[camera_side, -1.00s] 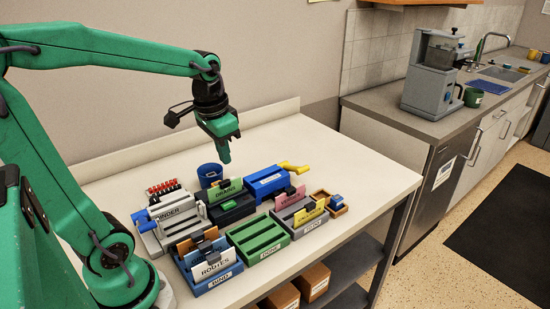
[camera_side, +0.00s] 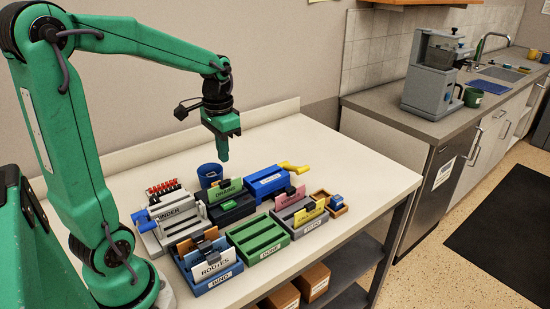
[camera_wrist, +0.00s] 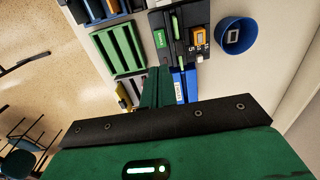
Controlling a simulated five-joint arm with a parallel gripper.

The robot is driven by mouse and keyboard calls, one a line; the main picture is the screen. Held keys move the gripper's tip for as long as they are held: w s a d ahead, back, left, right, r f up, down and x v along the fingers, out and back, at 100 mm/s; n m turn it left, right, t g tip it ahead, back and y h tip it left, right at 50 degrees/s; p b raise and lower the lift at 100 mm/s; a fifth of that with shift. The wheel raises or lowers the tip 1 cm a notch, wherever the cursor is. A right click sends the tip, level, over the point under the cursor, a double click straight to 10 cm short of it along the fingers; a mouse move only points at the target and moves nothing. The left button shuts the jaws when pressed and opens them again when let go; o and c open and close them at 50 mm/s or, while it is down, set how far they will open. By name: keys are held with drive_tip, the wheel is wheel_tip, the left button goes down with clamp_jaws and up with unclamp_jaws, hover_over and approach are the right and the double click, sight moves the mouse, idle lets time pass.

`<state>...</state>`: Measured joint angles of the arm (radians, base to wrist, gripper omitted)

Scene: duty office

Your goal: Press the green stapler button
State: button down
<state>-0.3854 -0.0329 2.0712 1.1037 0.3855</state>
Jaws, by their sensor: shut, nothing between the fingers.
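A black desk unit (camera_side: 232,214) stands near the back middle of the worktable with a green card (camera_side: 229,189) upright in it. My gripper (camera_side: 223,156) is shut and empty, pointing down above the back of the table, apart from the units. Its green fingers (camera_wrist: 157,88) reach up from below in the wrist view.
A blue cup (camera_side: 208,170) stands close behind the black unit. A blue unit with a yellow handle (camera_side: 293,167) is to the right. The white binder (camera_side: 174,218), green tray (camera_side: 258,240) and blue tray with cards (camera_side: 213,280) crowd the front. The table's right end is clear.

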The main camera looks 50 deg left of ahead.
sight(228, 205)
drive_tip(key=shift+f, duration=0.1)
wheel_tip(228, 205, down, 14)
drive_tip(key=shift+r, duration=0.1)
idle(0.7)
drive_tip(key=shift+s+f, duration=0.1)
drive_tip(key=shift+f, duration=0.95)
drive_tip(key=shift+r, duration=0.15)
wheel_tip(228, 205, up, 15)
drive_tip(key=shift+w+f, duration=0.2)
idle(0.4)
drive_tip(key=shift+d+r, duration=0.1)
idle(0.5)
